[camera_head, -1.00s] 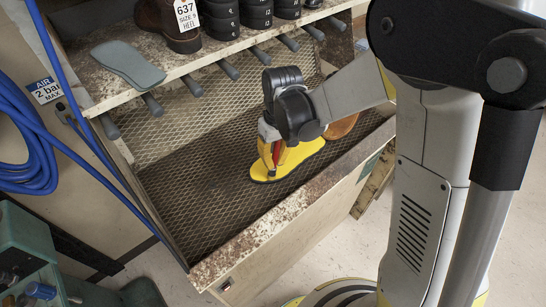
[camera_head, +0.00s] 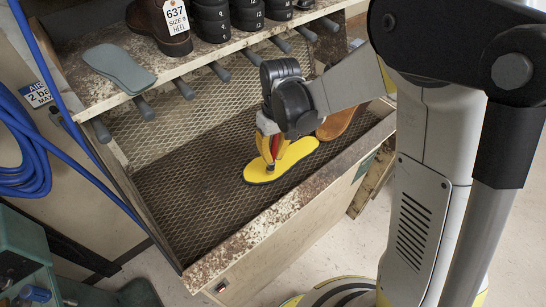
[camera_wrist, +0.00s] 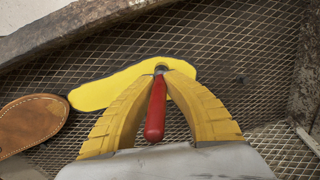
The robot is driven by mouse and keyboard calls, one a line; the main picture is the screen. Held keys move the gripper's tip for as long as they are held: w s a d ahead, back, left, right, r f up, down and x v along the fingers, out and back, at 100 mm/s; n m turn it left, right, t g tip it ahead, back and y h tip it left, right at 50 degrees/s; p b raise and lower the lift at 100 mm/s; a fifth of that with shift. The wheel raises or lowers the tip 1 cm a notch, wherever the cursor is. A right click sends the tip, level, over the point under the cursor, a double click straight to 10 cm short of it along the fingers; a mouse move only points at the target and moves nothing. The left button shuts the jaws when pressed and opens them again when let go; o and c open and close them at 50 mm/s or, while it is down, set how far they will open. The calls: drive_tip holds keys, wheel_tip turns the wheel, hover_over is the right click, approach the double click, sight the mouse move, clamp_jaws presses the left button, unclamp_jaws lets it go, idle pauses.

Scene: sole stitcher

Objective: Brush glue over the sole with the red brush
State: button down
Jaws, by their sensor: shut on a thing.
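The yellow sole (camera_head: 283,160) lies flat on the mesh floor of the bench's tray; it also shows in the wrist view (camera_wrist: 100,92). My gripper (camera_head: 270,160) is over the sole's near left part, pointing down. Its yellow fingers are shut on the red brush (camera_wrist: 156,108), whose red handle lies between them. The metal end of the brush reaches down to the sole near the fingertips. The bristles are hidden or too small to make out, so contact with the sole cannot be told for sure.
A brown leather piece (camera_wrist: 32,122) lies beside the sole, also in the head view (camera_head: 338,122). The tray's rusty front wall (camera_head: 255,235) rises near the sole. A shelf above holds a grey sole (camera_head: 118,66), a brown boot (camera_head: 160,25) and black heel stacks. Bare mesh (camera_head: 195,195) lies left.

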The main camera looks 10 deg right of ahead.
drive_tip(key=shift+s+r, duration=0.1)
drive_tip(key=shift+r, duration=0.4)
drive_tip(key=shift+r+p, duration=1.95)
drive_tip(key=shift+r, duration=0.75)
drive_tip(key=shift+r+p, duration=2)
drive_tip(key=shift+r, duration=1)
